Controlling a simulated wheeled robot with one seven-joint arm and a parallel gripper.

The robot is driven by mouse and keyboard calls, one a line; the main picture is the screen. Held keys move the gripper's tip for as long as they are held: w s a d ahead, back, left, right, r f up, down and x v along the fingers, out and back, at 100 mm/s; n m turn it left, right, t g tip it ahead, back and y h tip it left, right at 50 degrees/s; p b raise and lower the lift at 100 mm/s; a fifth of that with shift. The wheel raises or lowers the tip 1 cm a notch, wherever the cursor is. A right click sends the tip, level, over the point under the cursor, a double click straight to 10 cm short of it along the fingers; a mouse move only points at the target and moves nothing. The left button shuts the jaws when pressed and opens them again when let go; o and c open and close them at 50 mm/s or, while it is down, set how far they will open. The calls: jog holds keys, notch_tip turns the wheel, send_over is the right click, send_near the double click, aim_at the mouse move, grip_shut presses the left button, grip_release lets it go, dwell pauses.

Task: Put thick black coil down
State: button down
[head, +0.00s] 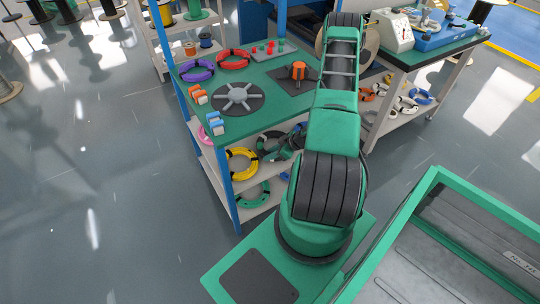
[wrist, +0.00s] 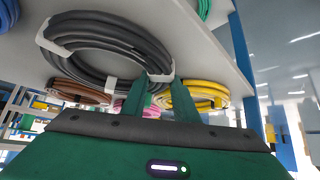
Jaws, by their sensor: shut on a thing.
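The thick black coil (wrist: 105,42) with white ties fills the upper left of the wrist view, which looks upside down. My gripper (wrist: 160,80) is shut on the coil's near rim, close to a white tie. The coil lies flat along the grey shelf board (wrist: 200,38); I cannot tell whether it fully rests on it. In the head view my gripper (head: 287,150) reaches into the shelf below the green tabletop, beside the black coil (head: 268,141). My arm and the tabletop hide part of both.
A yellow coil (head: 241,164) lies left of the black coil, with a green coil (head: 252,194) on the shelf below. A brown coil (wrist: 80,92) and a pink one (wrist: 150,112) show beyond. A blue post (head: 229,187) and the green tabletop (head: 212,80) bound the shelf.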

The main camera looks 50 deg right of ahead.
jog(key=shift+f, duration=0.25)
jog(key=c, duration=1.4)
grip_release()
jog(key=shift+r, duration=0.1)
jog(key=v, duration=1.2)
